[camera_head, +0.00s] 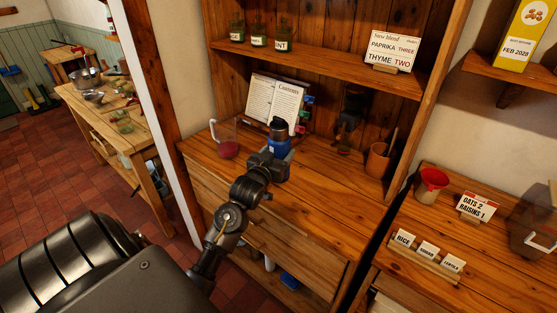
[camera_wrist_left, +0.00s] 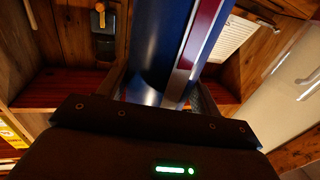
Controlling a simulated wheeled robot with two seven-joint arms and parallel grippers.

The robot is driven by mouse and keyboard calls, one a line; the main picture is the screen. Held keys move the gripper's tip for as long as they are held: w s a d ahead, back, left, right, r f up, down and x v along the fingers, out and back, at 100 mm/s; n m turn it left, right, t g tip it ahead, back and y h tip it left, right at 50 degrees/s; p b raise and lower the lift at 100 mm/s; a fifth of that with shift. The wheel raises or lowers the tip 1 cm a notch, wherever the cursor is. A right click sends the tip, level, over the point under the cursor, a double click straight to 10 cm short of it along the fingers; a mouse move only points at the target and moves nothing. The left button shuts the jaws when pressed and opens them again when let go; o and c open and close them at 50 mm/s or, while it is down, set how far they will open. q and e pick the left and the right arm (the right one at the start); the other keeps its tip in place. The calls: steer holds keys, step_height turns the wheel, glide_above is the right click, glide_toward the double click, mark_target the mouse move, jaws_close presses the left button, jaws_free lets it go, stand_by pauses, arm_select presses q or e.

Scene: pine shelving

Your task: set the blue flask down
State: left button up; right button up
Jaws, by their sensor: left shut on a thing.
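The blue flask (camera_head: 279,146), with a dark cap, is upright over the cupboard's wooden counter (camera_head: 315,195), in front of the open book. My left gripper (camera_head: 276,158) reaches it from the front and is shut on it. In the left wrist view the flask (camera_wrist_left: 158,45) is a large blue cylinder with a red and pale stripe, between the two fingers. The gripper hides the flask's base in the head view, so I cannot tell whether it touches the counter. My right gripper is not in view.
A dark machine (camera_head: 350,115) and a terracotta pot (camera_head: 379,160) stand to the right. Counter right of the gripper is clear. A shelf (camera_head: 320,65) runs above.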

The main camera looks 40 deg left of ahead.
arm_select(q)
steer(key=shift+w+a+f+p, duration=0.15)
steer(key=shift+f+p, duration=0.15)
steer(key=shift+f, duration=0.45)
steer(key=shift+w+a+f+p, duration=0.1)
steer(key=shift+f+p, duration=0.2)
steer(key=shift+f, duration=0.75)
steer(key=shift+f, duration=0.1)
steer(key=o, duration=1.3)
steer(key=shift+s+d+f, duration=0.1)
steer(key=shift+b+v, duration=1.3)
steer(key=shift+v, duration=4.7)
